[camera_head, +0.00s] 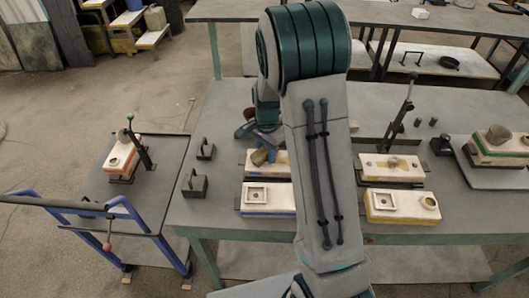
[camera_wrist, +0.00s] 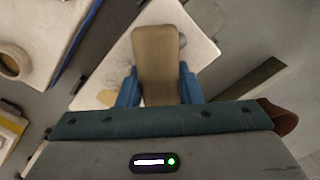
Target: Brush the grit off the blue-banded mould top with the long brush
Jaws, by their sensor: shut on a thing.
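My gripper (camera_wrist: 160,92) has its blue fingers shut on a tan, flat-ended brush (camera_wrist: 157,55). In the head view the brush (camera_head: 262,156) shows as a small brown piece over a pale mould block (camera_head: 252,169) in the back row. In the wrist view that block (camera_wrist: 200,45) lies under the brush, with a yellowish patch (camera_wrist: 107,97) on its top. I cannot tell whether the brush touches it, nor its band colour. A blue-banded block (camera_head: 268,198) with a square recess stands just in front. Its blue edge (camera_wrist: 78,40) also shows in the wrist view.
A yellow-banded block (camera_head: 395,214) and another pale block (camera_head: 375,170) stand to the right. A green-banded block (camera_head: 510,148) is at the far right. A blue-handled trolley (camera_head: 140,215) carries another mould. My arm hides the table's middle.

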